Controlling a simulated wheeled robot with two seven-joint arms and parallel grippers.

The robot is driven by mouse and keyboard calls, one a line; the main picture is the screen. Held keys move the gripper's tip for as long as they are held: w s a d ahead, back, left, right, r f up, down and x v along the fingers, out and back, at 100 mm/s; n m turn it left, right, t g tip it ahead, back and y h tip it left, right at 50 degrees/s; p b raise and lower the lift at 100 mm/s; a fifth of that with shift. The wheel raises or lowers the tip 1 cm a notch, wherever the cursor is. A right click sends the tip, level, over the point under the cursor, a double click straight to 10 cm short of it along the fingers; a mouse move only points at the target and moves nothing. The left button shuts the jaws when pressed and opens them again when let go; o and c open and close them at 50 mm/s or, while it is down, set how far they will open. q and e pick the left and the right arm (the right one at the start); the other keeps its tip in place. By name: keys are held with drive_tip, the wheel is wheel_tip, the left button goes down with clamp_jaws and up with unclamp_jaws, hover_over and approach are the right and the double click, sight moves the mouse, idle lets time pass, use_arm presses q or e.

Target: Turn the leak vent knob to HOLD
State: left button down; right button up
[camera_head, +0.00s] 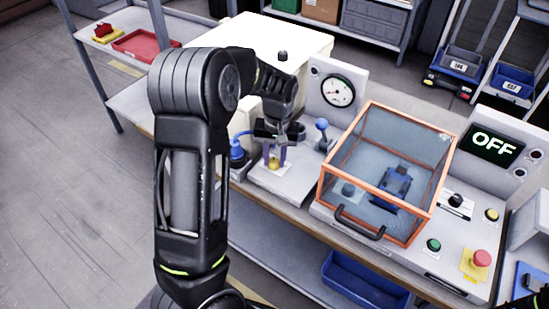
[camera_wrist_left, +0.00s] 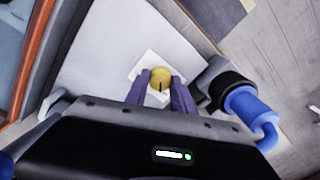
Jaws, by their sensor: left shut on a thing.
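The yellow round knob (camera_wrist_left: 160,79) sits on a white square plate (camera_wrist_left: 146,58) on a pale panel in the left wrist view. A dark pointer mark shows on its face. The purple fingertips of my left gripper (camera_wrist_left: 161,92) are closed around the knob's sides. In the head view my left gripper (camera_head: 274,158) reaches down at the panel below the dial gauge (camera_head: 338,90), with the yellow knob (camera_head: 274,163) between its fingers. Any lettering by the knob is too small to read. My right gripper is not clearly visible.
A blue-handled lever (camera_head: 321,125) stands right of the gripper. An orange-framed clear guard box (camera_head: 385,170) and a panel reading OFF (camera_head: 493,146) stand to the right.

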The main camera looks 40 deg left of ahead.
sight(276, 161)
use_arm(q)
drive_tip(key=shift+w+n, duration=0.1)
drive_tip(key=shift+n, duration=0.5)
drive_tip(key=c, duration=1.1)
unclamp_jaws()
drive_tip(key=shift+o, duration=0.2)
drive_tip(key=shift+r, duration=0.15)
wheel_tip(276, 161, up, 8)
drive_tip(key=shift+d+f+b, duration=0.15)
drive_tip(key=shift+f+b, duration=0.1)
drive_tip(key=shift+b, duration=0.2)
